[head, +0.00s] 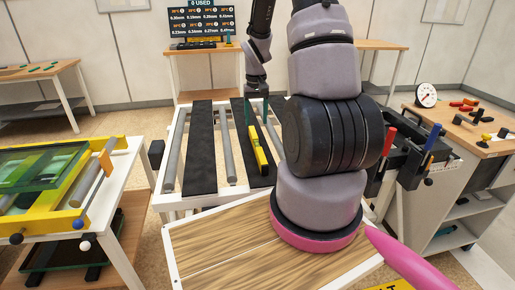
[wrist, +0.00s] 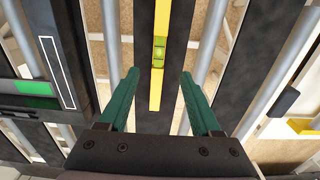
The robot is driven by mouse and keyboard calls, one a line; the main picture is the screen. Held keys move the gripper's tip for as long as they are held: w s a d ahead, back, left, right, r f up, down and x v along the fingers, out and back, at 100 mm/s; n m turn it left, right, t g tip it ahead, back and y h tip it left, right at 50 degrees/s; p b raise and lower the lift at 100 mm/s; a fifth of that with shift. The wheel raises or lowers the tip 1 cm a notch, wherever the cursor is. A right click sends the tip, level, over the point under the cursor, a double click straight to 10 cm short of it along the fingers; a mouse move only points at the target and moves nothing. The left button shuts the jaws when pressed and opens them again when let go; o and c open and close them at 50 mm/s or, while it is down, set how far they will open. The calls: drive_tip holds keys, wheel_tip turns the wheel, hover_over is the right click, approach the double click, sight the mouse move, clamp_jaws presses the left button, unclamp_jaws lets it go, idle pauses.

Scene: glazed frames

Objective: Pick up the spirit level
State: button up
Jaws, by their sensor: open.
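The spirit level is a slim yellow bar with a green vial. In the head view the spirit level (head: 261,157) lies lengthwise on a black strip of the roller table, partly beside my arm. In the wrist view the spirit level (wrist: 159,83) runs from the top edge down to between the fingers. My gripper (wrist: 159,74) has two green fingers, spread apart and empty, one on each side of the bar's near end in the picture. In the head view my gripper (head: 257,105) is at the bar's far end, apparently above it; the exact height gap is unclear.
The roller table (head: 169,200) has black strips and grey rollers with gaps between them. A yellow rack with green glass (head: 40,165) stands at left. A workbench (head: 455,125) with clamps and a dial gauge (head: 426,95) stands at right. A wooden top (head: 215,250) lies in front.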

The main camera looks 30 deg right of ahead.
sight(257, 143)
wheel_tip(257, 143, down, 11)
drive_tip(key=shift+s+d, duration=0.1)
drive_tip(key=shift+s, duration=0.05)
clamp_jaws()
idle(0.5)
